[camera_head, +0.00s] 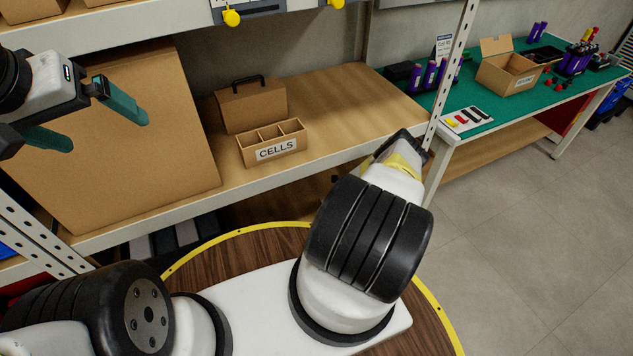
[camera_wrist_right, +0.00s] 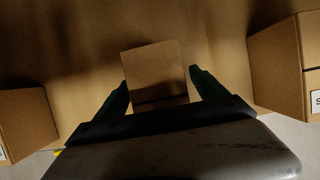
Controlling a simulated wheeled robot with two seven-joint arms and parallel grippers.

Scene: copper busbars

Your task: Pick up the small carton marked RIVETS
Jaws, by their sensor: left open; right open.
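A small plain brown carton (camera_wrist_right: 155,70) shows in the right wrist view, on a brown surface. I cannot read any RIVETS mark on it. My right gripper (camera_wrist_right: 158,78) is open; its two dark green fingers reach toward the carton, one on each side. I cannot tell whether they touch it. The head view shows part of my right arm, with its gripper hidden. My left gripper (camera_head: 107,135) is open and empty in front of a large brown box at the upper left. No carton with a readable RIVETS mark shows in the head view.
In the right wrist view, brown boxes stand at left (camera_wrist_right: 25,115) and right (camera_wrist_right: 280,70). In the head view, the shelf holds a divided CELLS box (camera_head: 255,155), a handled brown case (camera_head: 250,105) and the large box (camera_head: 140,150). A metal post (camera_head: 452,80) stands right of the shelf.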

